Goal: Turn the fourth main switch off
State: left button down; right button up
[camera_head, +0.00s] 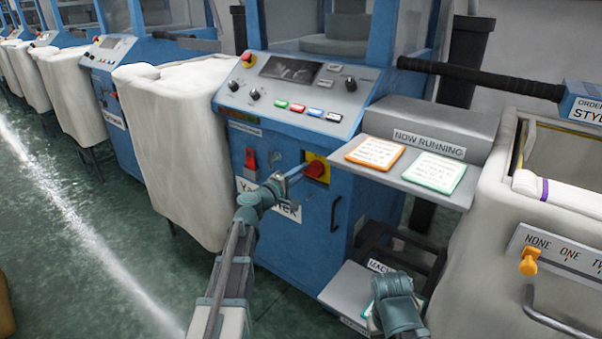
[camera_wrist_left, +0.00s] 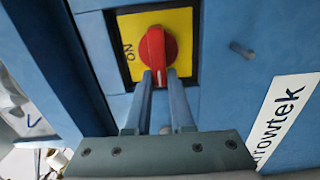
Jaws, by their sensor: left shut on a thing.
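The red rotary main switch (camera_head: 316,169) sits on a yellow plate on the front of the nearest blue machine.
A red lever switch (camera_head: 250,160) is left of the main switch. A control panel (camera_head: 295,88) is above, and a NOW RUNNING shelf (camera_head: 379,170) juts out at right. Cream bins (camera_head: 175,150) flank the machine. More blue machines (camera_head: 110,55) line the left.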

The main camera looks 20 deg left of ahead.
dwell(0.4)
pick_arm(q)
jog(key=c, duration=0.8)
grip_release()
jog(key=v, duration=1.3)
jog(key=shift+s+a, duration=0.1)
jog(key=shift+s, duration=0.3)
